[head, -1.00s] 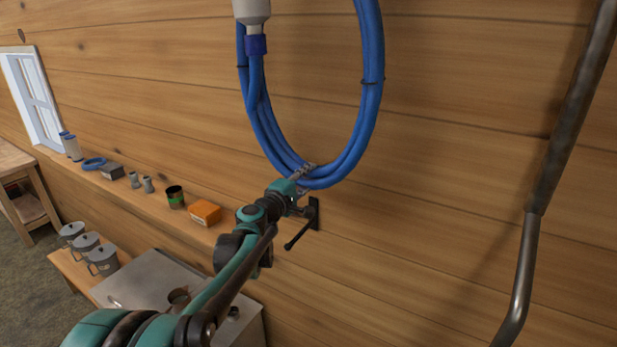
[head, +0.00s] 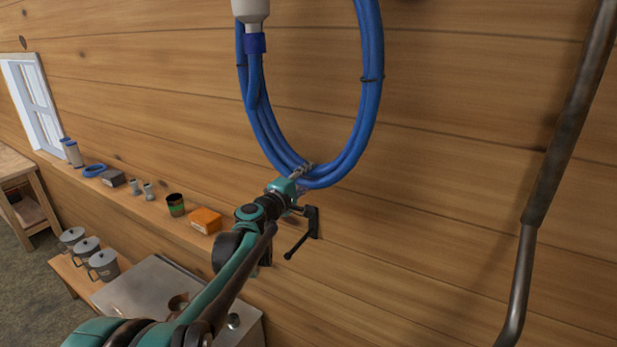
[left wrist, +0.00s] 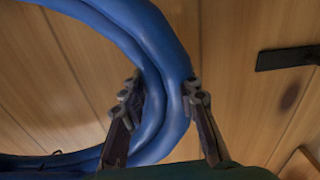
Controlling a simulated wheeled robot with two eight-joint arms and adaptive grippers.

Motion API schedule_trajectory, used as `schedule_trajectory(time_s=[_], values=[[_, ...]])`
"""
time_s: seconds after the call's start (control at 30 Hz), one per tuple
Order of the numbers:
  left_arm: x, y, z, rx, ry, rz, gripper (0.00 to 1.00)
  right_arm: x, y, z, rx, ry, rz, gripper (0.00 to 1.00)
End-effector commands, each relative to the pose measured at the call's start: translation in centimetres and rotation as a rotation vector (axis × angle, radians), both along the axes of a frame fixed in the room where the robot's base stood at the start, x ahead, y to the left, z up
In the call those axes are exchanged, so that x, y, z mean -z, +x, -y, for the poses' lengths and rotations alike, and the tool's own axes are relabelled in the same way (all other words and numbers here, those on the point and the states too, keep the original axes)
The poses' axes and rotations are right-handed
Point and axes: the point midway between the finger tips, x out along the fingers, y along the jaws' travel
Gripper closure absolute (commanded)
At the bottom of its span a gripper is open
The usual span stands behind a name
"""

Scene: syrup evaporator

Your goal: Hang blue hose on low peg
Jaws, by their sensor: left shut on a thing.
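The blue hose (head: 372,90) is a coiled loop with dark ties, in front of the plank wall in the head view. Its top is cut off by the frame, and a pale fitting with a blue collar (head: 255,43) hangs at its upper left. My left gripper (head: 305,172) is shut on the bottom of the coil. In the left wrist view the fingers (left wrist: 165,112) stand on both sides of the hose strands (left wrist: 170,70). A dark peg (head: 299,240) on a wall plate sits just below and behind the gripper. My right gripper is not in view.
A ledge on the left bears an orange box (head: 205,220), a green-banded can (head: 175,205) and other small items. Lidded pots (head: 103,265) and a metal surface (head: 150,285) stand below. A dark bar (head: 550,180) rises on the right. The wall around the coil looks clear.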

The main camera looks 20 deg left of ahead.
Motion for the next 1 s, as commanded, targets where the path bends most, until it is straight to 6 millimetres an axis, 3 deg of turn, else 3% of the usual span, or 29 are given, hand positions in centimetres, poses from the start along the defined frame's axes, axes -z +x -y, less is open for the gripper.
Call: schedule_trajectory(time_s=[1.0], values=[[-0.1,-5.9,-0.8,0.000,-0.001,0.001,1.00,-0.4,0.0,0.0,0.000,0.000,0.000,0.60]])
